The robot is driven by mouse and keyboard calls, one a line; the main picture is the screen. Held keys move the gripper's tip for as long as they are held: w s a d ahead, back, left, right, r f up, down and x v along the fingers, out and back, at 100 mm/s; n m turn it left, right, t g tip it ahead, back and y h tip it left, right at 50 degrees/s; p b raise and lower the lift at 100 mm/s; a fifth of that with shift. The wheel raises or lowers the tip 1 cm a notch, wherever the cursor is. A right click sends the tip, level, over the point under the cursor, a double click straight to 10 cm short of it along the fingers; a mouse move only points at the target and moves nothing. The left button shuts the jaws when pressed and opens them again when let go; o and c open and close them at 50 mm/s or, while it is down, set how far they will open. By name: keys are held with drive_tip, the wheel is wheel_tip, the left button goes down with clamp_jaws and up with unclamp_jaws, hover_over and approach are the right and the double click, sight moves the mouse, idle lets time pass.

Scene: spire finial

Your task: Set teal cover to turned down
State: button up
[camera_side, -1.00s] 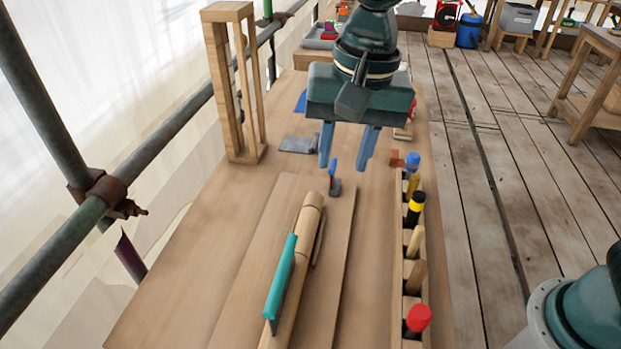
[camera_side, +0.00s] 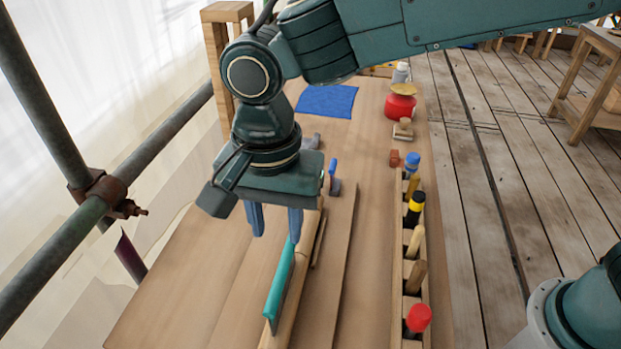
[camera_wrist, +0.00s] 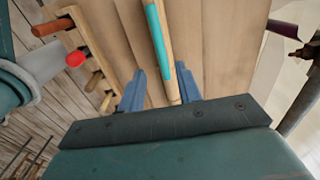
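The teal cover (camera_side: 280,283) is a long narrow strip along the side of a round wooden spar (camera_side: 288,318) on the bench. In the side view it stands up along the spar, with a dark edge below it. My gripper (camera_side: 274,232) is open and empty, fingers pointing down, near the far end of the cover. In the wrist view the cover (camera_wrist: 157,40) and spar run up between the two blue fingers (camera_wrist: 160,88), with gaps on both sides. I cannot tell the exact height of the fingertips above the spar.
A wooden rack (camera_side: 412,270) with several handled tools stands along the bench's right edge. A blue cloth (camera_side: 327,101), a red pot (camera_side: 400,106) and a wooden frame (camera_side: 214,60) are farther back. A scaffold pole (camera_side: 60,236) runs along the left. The bench left of the spar is clear.

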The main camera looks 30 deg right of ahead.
sight(282, 270)
wheel_tip(282, 270, down, 13)
drive_tip(key=shift+r, duration=0.1)
idle(0.5)
clamp_jaws()
